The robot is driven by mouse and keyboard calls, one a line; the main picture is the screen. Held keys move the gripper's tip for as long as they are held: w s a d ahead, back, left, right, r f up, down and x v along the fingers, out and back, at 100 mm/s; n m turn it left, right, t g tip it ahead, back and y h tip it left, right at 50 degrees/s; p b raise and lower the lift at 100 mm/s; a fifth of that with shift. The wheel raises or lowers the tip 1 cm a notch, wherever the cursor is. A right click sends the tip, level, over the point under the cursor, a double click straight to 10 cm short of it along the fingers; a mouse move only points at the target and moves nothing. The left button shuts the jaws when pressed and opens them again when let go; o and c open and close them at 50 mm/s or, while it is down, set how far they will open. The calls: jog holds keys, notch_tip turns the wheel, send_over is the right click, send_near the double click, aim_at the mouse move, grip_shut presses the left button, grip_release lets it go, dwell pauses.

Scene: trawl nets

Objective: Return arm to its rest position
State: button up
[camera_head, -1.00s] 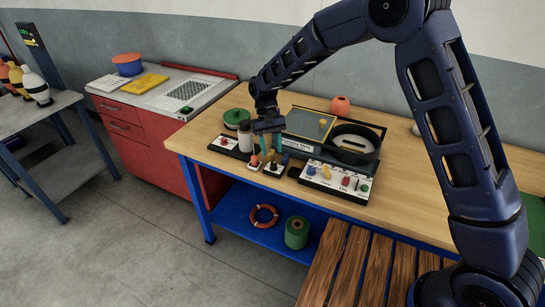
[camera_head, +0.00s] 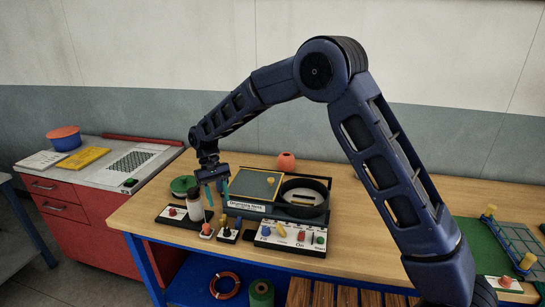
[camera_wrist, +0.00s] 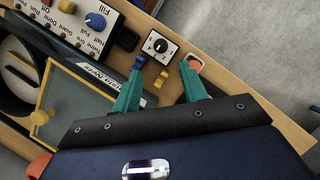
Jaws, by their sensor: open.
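My gripper (camera_head: 217,194) has two green fingers, spread apart with nothing between them. In the head view it hangs over the front left part of the wooden workbench (camera_head: 375,213), above small control boxes. My dark blue arm reaches from the right, with its elbow raised high. In the wrist view the fingers (camera_wrist: 164,88) point toward a blue and a yellow lever and a small box with a black knob (camera_wrist: 159,46). One fingertip overlaps an orange button (camera_wrist: 194,64) in the picture; I cannot tell whether they touch.
A drum machine (camera_head: 258,187) and a control panel (camera_head: 290,236) stand right of my gripper. A bottle (camera_head: 195,205) and a green spool (camera_head: 183,184) are close on its left. A net frame (camera_head: 510,250) lies at the right. The bench middle right is clear.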

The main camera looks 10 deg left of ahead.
jog(key=w+d+r+m+t+y, duration=0.1)
jog(key=w+d+r, duration=0.35)
jog(key=d, duration=0.35)
jog(key=w+d+r+m+y, duration=0.1)
jog(key=w+d+r, duration=0.2)
jog(key=d+r, duration=0.4)
jog(key=w+d+r+m+t+y, duration=0.1)
jog(key=w+d+r, duration=0.3)
jog(key=d, duration=0.5)
jog(key=s+d+r+m+t+y, duration=0.1)
jog(key=d+r, duration=0.2)
jog(key=d, duration=0.6)
jog(key=d+r+m+t, duration=0.1)
jog(key=d+r, duration=0.2)
jog(key=d, duration=0.6)
jog(key=s+d+m+t, duration=0.2)
jog(key=s+d, duration=0.5)
jog(key=d, duration=0.4)
jog(key=s+d+f+m+t, duration=0.1)
jog(key=s+d+m, duration=0.1)
jog(key=s+d, duration=0.6)
jog(key=d, duration=0.3)
jog(key=shift+s+t+h, duration=0.15)
jog(key=shift+t+h, duration=0.25)
jog(key=shift+o, duration=0.5)
jog(key=shift+f, duration=0.1)
